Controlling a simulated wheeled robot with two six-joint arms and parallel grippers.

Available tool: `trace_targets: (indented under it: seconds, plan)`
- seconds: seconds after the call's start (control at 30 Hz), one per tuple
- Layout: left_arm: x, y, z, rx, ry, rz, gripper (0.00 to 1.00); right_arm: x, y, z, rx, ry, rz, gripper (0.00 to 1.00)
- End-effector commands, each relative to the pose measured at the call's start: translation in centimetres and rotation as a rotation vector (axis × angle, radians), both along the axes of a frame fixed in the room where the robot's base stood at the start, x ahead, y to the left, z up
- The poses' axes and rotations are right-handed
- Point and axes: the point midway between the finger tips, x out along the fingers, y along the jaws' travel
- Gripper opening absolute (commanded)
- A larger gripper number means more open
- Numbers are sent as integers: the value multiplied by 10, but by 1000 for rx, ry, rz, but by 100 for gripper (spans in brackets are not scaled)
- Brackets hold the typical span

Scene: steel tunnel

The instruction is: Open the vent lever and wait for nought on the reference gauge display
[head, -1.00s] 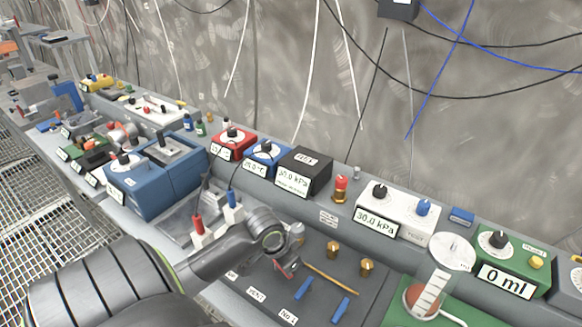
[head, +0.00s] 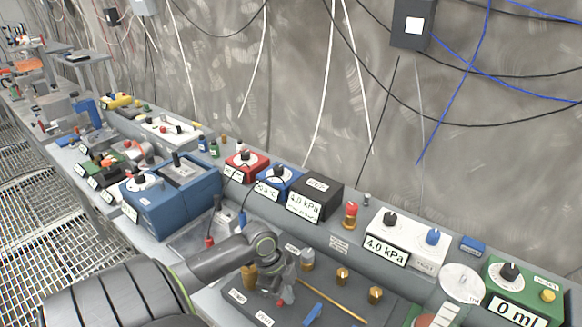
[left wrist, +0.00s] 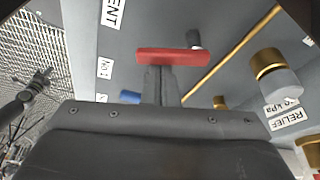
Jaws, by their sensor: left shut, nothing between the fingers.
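The red vent lever (left wrist: 172,57) lies crosswise at my left fingertips in the left wrist view, near the cut-off VENT label (left wrist: 113,12). In the head view the VENT label (head: 264,318) shows in front of the gripper. My left gripper (head: 273,287) is shut with nothing in its fingers; its tips (left wrist: 160,70) are at the lever, and contact is unclear. The black gauge box (head: 318,190) has a display (head: 304,206) reading 4.0 kPa; its top label is too small to read surely. My right gripper is not in view.
The white gauge box (head: 410,232) also reads 4.0 kPa. A green box (head: 525,283) reads 0 ml. A blue lever (head: 313,314) and brass fittings (head: 342,275) stand beside the gripper. A RELIEF label (left wrist: 287,119) shows in the wrist view.

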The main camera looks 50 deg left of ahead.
Motion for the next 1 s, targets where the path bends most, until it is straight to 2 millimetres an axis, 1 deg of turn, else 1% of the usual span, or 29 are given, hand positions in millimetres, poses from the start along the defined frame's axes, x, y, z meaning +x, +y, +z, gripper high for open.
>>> trace_targets:
  seconds: [0.1,0.3,1.0]
  plan:
    - [-2,3,-1,2,0,-95,0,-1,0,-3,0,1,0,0]
    - [-6,6,0,1,0,-218,0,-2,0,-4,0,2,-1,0]
    - [-8,10,0,1,-1,-209,0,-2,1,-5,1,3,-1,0]
